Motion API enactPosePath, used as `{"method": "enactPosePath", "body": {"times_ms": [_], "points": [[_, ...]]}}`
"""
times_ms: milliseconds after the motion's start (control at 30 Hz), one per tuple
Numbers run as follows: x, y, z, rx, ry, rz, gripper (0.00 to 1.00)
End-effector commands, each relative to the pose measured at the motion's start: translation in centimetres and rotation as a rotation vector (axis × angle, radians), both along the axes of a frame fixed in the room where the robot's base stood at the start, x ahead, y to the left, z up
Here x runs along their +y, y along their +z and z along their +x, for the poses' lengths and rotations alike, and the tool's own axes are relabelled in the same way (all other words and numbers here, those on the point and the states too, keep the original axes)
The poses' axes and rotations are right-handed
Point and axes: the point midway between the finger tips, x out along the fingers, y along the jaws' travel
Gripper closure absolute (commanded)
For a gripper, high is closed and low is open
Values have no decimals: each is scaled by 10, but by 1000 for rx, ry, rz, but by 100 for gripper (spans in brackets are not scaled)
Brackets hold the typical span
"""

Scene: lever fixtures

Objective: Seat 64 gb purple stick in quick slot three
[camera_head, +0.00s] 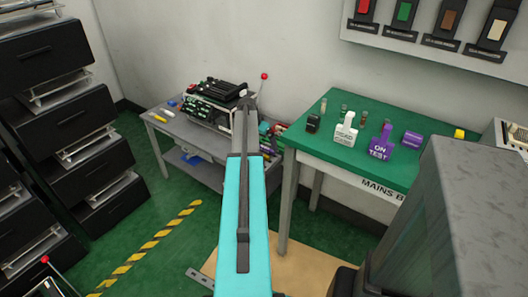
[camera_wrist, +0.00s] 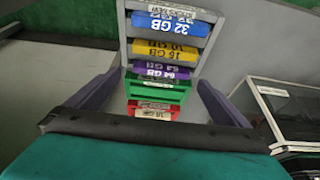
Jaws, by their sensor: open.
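In the wrist view a grey rack holds a stack of coloured memory sticks, with labels upside down. The purple stick (camera_wrist: 160,69) lies between a yellow stick above and a green stick below; its label seems to read 64 GB. My gripper (camera_wrist: 158,82) is open, with one finger on each side of the stack and nothing visibly gripped. In the head view my gripper (camera_head: 246,104) is over the grey bench, partly hiding it. A dark slotted unit (camera_head: 213,96) stands there beside a red-knobbed lever (camera_head: 264,77). I cannot tell which slot is quick slot three.
A blue stick (camera_wrist: 170,24), the yellow stick (camera_wrist: 165,49), the green stick (camera_wrist: 156,87) and a red stick (camera_wrist: 153,110) share the rack. The green-topped table (camera_head: 345,150) stands right of my arm. Black drawers (camera_head: 60,110) stand left.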

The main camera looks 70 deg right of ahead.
Motion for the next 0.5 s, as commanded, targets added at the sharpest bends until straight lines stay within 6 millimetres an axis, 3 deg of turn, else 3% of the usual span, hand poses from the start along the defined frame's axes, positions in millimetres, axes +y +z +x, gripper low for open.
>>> {"method": "enactPosePath", "body": {"times_ms": [267,500], "points": [[-1,-1,0,0,0,0,0],[-11,-20,1,1,0,1,0]]}}
